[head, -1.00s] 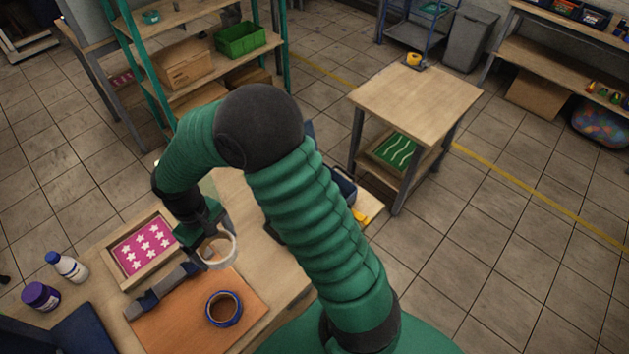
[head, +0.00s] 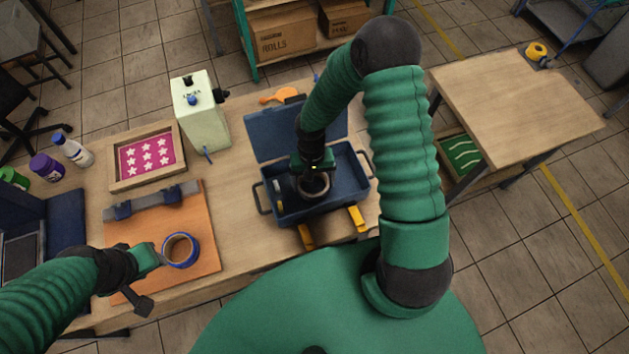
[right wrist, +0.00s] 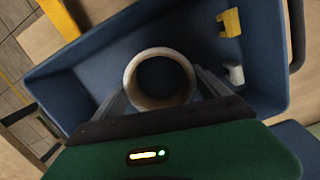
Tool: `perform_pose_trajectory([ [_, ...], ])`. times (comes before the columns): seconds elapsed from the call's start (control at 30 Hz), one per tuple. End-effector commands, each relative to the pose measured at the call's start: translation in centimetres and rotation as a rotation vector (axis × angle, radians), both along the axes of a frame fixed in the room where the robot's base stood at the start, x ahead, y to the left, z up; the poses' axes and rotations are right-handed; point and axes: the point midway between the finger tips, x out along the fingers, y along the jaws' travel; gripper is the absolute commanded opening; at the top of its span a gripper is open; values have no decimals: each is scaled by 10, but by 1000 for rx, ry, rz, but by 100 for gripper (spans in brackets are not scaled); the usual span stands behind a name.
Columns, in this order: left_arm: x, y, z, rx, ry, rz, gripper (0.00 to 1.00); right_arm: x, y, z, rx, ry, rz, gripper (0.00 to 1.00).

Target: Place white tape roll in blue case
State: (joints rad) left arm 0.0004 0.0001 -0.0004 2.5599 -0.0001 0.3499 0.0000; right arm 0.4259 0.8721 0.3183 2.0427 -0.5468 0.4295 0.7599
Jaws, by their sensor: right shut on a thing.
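My right gripper (head: 314,177) is shut on the white tape roll (head: 314,198) and holds it over the open blue case (head: 345,205). In the right wrist view the white tape roll (right wrist: 160,102) sits between the two fingers, its hole facing the camera, with the blue case floor (right wrist: 95,75) behind it. I cannot tell whether the roll touches the floor. The case lid (head: 275,135) is raised on the far side. My left gripper (head: 155,256) is beside a blue tape roll (head: 181,250); its fingers are too unclear to judge.
Yellow and white small items (right wrist: 232,45) lie inside the case. A pale green container (head: 202,110) stands left of the lid. A framed pink star print (head: 147,155) and an orange board (head: 205,210) lie to the left. Bottles (head: 72,150) stand at the far left.

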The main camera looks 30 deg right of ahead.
Motion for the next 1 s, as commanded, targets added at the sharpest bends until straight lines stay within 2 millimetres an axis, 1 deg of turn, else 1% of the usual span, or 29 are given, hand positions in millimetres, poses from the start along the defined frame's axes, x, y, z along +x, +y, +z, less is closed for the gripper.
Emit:
perform_pose_trajectory([
  [0.03,0,0,0,0,0,0,36,-1,-1,-5,2,2,-1,43],
  [0.07,0,0,0,0,0,0,36,-1,-2,-6,3,1,-1,43],
  [0.3,0,0,-1,0,0,-1,36,-1,-4,-7,3,1,-1,43],
  [0.33,0,0,-1,0,0,-1,36,-1,-4,-7,3,1,-1,88],
  [0.4,0,0,-1,0,0,-1,36,0,-4,-7,3,1,-1,97],
  [0.43,0,0,-1,0,0,-1,36,0,-4,-7,4,1,0,100],
  [0.63,0,0,0,0,0,-1,36,0,-3,-6,2,0,0,100],
  [0.77,0,0,1,0,0,-1,36,2,-4,3,2,-2,-1,100],
  [0.87,0,0,3,0,0,-1,36,5,-6,23,3,-6,-3,100],
  [1.0,0,0,5,0,0,-1,36,8,-8,61,2,-5,-1,100],
])
